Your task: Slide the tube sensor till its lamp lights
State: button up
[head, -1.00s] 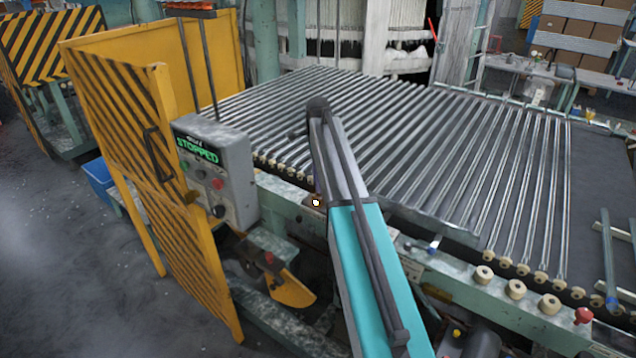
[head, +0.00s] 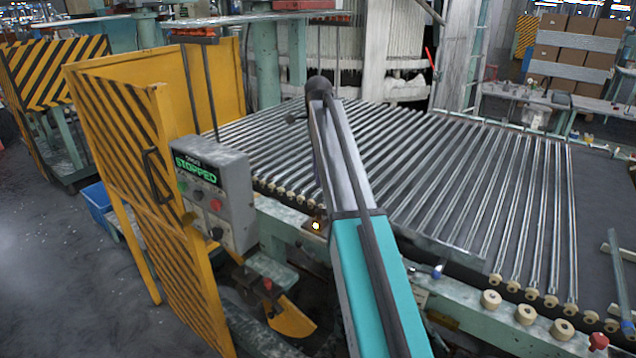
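A small bright spot, which looks like a lit lamp (head: 316,226), shows at the near edge of the roller bed, just left of my arm. It sits on a small brownish part whose shape is too small to make out; I cannot tell whether this is the tube sensor. Many glass tubes (head: 520,215) lie side by side across the conveyor (head: 600,215). My arm reaches up the middle of the view and covers part of the near rail. My gripper does not show, and I cannot tell whether it touches anything.
A grey control box (head: 212,190) with a green "STOPPED" display stands left of my arm. A yellow striped guard door (head: 150,190) stands open beside it. A small blue-ended part (head: 437,271) and a red knob (head: 598,341) are on the near rail.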

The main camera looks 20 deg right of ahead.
jog(key=shift+r, duration=0.45)
jog(key=shift+f, duration=0.1)
jog(key=shift+c, duration=0.2)
jog(key=s+a+f+n, duration=0.4)
jog(key=s+f+n, duration=0.15)
jog(key=f, duration=0.65)
jog(key=s+a+f+n, duration=0.4)
jog(key=s+a+f, duration=0.15)
jog(key=f, duration=0.65)
jog(key=s+a+f+n, duration=0.4)
jog(key=s+f+n, duration=0.15)
jog(key=f, duration=0.65)
jog(key=s+a+f+n+g+b, duration=0.1)
jog(key=s+f+n+g, duration=0.1)
jog(key=s+f, duration=1.2)
jog(key=s+a+f+n+g+b, duration=0.1)
jog(key=s+f+n+g, duration=0.2)
jog(key=s+f, duration=1.1)
jog(key=s, duration=0.8)
jog(key=shift+a+g+b, duration=0.35)
jog(key=shift+g, duration=0.05)
jog(key=shift+w, duration=0.1)
